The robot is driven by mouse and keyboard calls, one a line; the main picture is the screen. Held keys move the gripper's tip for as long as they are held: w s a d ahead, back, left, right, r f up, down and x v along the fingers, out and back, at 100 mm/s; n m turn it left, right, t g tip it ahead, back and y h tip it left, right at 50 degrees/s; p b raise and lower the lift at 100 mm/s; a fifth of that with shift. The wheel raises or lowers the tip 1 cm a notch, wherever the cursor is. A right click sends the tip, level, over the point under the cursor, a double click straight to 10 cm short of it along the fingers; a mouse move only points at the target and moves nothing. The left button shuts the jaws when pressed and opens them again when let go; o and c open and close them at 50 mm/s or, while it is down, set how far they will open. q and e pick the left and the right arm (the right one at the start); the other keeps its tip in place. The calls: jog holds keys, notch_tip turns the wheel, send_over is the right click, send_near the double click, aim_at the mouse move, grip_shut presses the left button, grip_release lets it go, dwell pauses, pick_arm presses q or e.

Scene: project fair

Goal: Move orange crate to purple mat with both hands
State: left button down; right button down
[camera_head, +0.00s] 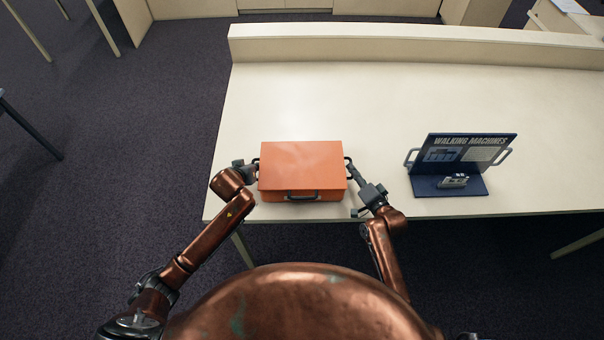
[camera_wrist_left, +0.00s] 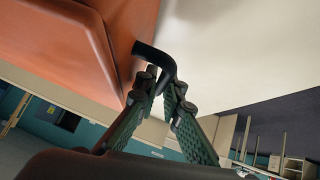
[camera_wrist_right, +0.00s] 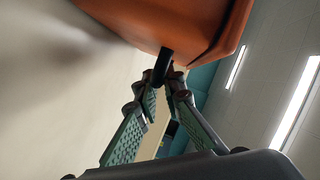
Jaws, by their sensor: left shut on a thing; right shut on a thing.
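The orange crate (camera_head: 302,165) is a closed box with a dark handle on its front and black handles at both ends. It is over the table near its front edge; I cannot tell whether it touches the top. My left gripper (camera_head: 252,170) is shut on its left end handle, which shows in the left wrist view (camera_wrist_left: 152,54). My right gripper (camera_head: 357,175) is shut on its right end handle, which shows in the right wrist view (camera_wrist_right: 162,66). No purple mat shows in any view.
The pale table (camera_head: 380,100) has a raised ledge (camera_head: 400,45) along its back. A dark blue "Walking Machines" display (camera_head: 462,150) with grey side handles and a small grey model (camera_head: 452,181) stands right of the crate. The table behind the crate and at the far right is clear.

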pick_arm(q)
jog(key=shift+a, duration=0.1)
dwell(0.4)
